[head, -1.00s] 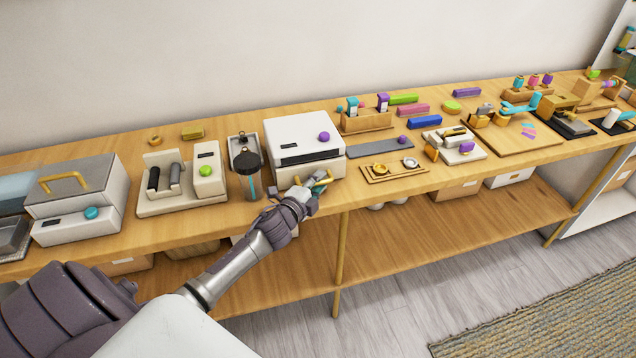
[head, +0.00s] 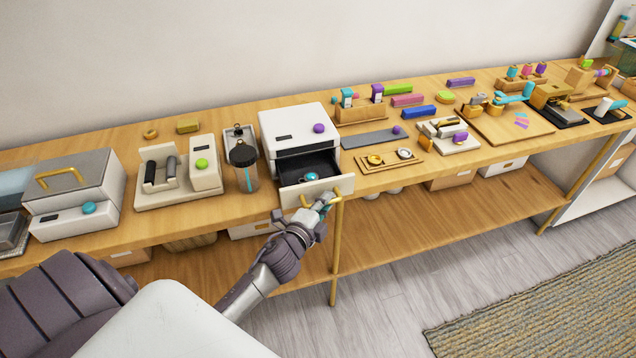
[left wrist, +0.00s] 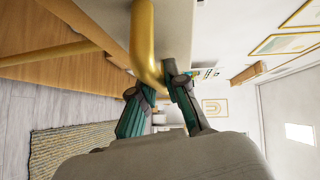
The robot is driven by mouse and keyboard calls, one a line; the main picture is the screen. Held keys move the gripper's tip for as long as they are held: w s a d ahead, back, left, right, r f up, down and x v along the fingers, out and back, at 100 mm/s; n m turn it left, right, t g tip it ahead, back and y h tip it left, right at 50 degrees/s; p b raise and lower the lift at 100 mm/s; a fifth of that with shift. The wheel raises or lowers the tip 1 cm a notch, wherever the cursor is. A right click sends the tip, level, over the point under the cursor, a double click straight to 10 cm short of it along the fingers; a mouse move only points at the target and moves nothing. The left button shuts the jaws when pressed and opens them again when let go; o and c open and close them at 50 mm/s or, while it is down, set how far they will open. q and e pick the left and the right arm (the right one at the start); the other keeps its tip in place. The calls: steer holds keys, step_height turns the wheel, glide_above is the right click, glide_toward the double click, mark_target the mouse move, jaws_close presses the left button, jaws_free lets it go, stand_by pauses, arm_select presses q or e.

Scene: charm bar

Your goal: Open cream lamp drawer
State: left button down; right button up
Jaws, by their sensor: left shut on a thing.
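The cream lamp box (head: 298,125) stands on the wooden counter with a purple knob on its top. Its drawer (head: 330,184) is pulled out over the counter's front edge, and the dark inside shows. A small teal and white item (head: 311,176) lies in the drawer. My left gripper (head: 325,203) is at the drawer's front, shut on the gold drawer handle (head: 305,201). In the left wrist view the gold handle (left wrist: 146,45) runs down between the teal fingers (left wrist: 158,95). My right gripper is not in view.
A dark tumbler (head: 243,168) stands just left of the lamp box. A wooden tray (head: 390,174) with small round items lies to its right. A gold table leg (head: 336,245) stands below the drawer. The floor in front is clear.

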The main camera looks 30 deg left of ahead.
arm_select(q)
steer(key=shift+s+d, duration=0.4)
steer(key=shift+d, duration=0.05)
steer(key=c, duration=1.2)
jaws_free()
steer(key=s, duration=0.4)
steer(key=s+r, duration=0.1)
steer(key=s, duration=0.6)
steer(key=shift+s+d+r, duration=0.35)
steer(key=shift+s+d, duration=0.05)
steer(key=shift+f, duration=0.1)
